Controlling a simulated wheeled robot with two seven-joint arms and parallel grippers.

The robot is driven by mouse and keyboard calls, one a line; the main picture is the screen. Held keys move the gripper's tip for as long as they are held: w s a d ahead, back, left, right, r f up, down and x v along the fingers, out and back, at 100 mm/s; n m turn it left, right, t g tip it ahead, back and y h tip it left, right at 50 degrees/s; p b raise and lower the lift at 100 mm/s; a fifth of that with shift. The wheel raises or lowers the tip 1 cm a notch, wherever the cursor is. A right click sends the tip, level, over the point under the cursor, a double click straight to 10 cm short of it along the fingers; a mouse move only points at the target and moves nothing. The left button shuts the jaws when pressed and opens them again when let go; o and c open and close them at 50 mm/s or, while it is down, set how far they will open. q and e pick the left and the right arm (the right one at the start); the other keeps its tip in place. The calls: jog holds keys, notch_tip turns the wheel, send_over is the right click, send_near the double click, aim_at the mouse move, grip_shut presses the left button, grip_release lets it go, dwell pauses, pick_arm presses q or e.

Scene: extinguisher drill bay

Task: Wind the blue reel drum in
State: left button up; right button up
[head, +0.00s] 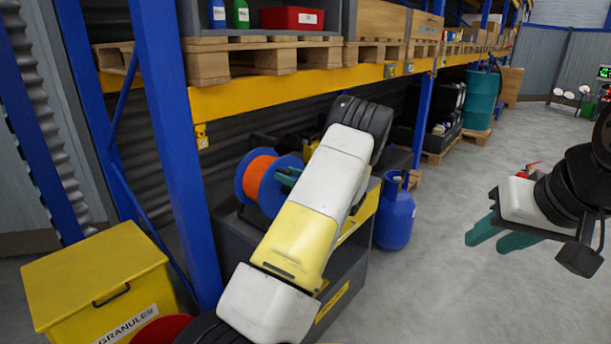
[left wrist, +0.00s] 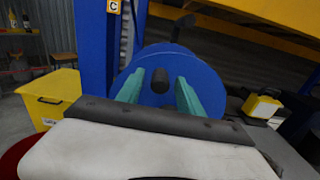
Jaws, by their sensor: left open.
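The blue reel drum (head: 246,180) with an orange winding stands on a dark cabinet, left of my left forearm in the head view. In the left wrist view its round blue side (left wrist: 151,60) faces me, with a dark round hub (left wrist: 160,80) in the middle. My left gripper (left wrist: 159,88) is open, its green fingers either side of the hub; contact cannot be told. In the head view, my left arm mostly hides that gripper (head: 287,178). A dark knob-like part (left wrist: 183,27) shows above the drum. My right gripper (head: 487,241) is open and empty over the floor.
A yellow granules bin (head: 95,280) stands at lower left, beside a blue rack post (head: 172,130). A yellow beam (head: 290,90) with loaded pallets runs above the drum. A blue gas cylinder (head: 395,215) stands right of the cabinet. The grey floor at right is mostly clear.

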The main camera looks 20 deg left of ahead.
pick_arm(q)
grip_shut()
dwell(1.5)
